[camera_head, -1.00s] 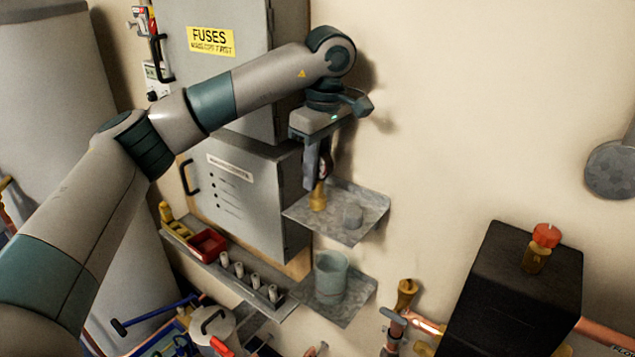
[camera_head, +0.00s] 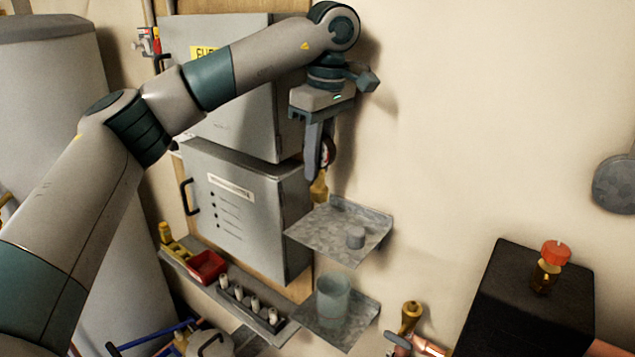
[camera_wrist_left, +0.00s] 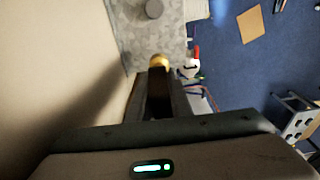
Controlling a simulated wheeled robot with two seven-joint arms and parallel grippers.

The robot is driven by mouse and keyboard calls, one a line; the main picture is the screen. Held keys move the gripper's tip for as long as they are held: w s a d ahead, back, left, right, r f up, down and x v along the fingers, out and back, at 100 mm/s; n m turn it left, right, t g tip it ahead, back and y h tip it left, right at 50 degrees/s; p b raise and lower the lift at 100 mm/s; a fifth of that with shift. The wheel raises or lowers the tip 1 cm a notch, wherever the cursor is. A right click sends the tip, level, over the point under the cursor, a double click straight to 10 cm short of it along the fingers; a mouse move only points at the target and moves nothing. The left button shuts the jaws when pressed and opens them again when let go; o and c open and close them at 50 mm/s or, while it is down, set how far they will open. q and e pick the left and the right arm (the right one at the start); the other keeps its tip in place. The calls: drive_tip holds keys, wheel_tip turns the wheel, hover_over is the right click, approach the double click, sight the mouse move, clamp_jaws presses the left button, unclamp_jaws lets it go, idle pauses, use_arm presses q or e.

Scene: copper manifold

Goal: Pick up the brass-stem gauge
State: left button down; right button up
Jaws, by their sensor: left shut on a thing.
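The brass-stem gauge has a dark round dial, seen edge-on between my fingers, and a brass stem (camera_head: 319,187) pointing down. My left gripper (camera_head: 318,168) is shut on the gauge and holds it upright above the upper grey metal shelf (camera_head: 325,235), with the stem apart from the shelf. In the left wrist view the brass end (camera_wrist_left: 159,61) shows just beyond the fingers (camera_wrist_left: 160,95). Most of the dial is hidden by the fingers. My right gripper is not in view.
A lower shelf (camera_head: 345,333) holds a grey-green cup (camera_head: 332,297). Grey cabinets (camera_head: 235,205) stand left of the shelves. A black box (camera_head: 520,305) with a red-topped brass fitting (camera_head: 552,265) is at right. The wall between is clear.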

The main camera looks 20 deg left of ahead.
use_arm(q)
drive_tip(key=shift+r, duration=1.8)
drive_tip(key=shift+f, duration=0.1)
